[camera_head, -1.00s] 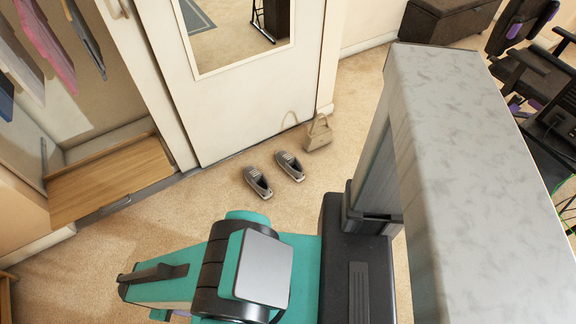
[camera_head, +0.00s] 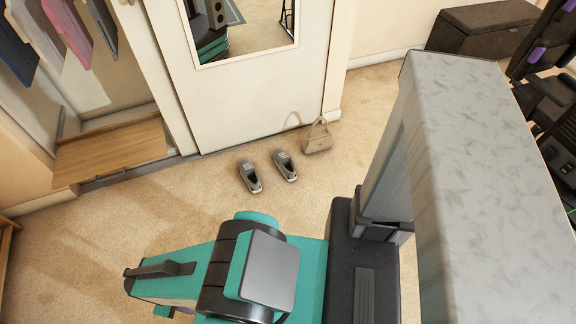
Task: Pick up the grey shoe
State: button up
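Two grey shoes lie side by side on the beige carpet in front of the sliding closet door. The left grey shoe (camera_head: 250,176) and the right grey shoe (camera_head: 285,165) are a small gap apart, both with dark openings. My teal and black arm is folded in the lower middle of the view, nearer than the shoes and apart from them. My gripper's fingers do not show in this view.
A beige handbag (camera_head: 318,138) stands on the carpet right of the shoes. A mirrored closet door (camera_head: 250,95) is behind them. An open wardrobe with a wooden board (camera_head: 110,152) is at left. A dark storage box (camera_head: 482,32) and office chair (camera_head: 545,90) are at right.

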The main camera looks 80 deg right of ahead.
aim_at(286, 164)
jog(key=z, duration=0.15)
jog(key=k, duration=0.65)
jog(key=z, duration=0.7)
jog(key=k, duration=0.95)
jog(key=u, duration=0.15)
jog(key=i, duration=0.9)
jog(key=z, duration=0.05)
